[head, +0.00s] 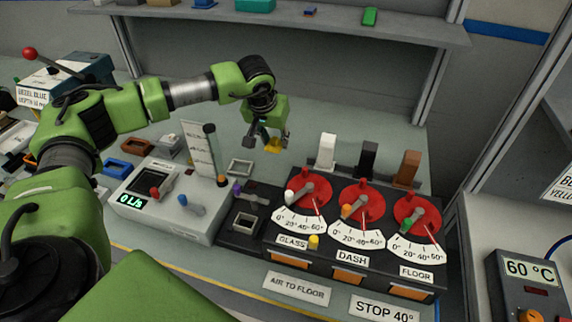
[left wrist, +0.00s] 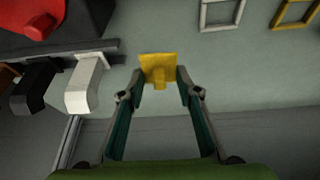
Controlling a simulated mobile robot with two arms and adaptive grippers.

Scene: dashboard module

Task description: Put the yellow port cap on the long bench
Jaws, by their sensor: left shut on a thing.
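The yellow port cap (head: 273,147) is a small square plate with a stub. My left gripper (head: 268,139) is shut on it, and in the left wrist view the cap (left wrist: 158,70) sits between the two fingertips (left wrist: 160,88). The gripper hangs over the long bench (head: 310,128), behind the dashboard panel. The bare bench top (left wrist: 250,75) shows around the cap in the left wrist view. I cannot tell exactly how high the cap is above it. My right gripper is in neither view.
A meter box (head: 178,215) stands left. A pale square frame (head: 240,167) lies nearby. A shelf (head: 290,24) runs above the back.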

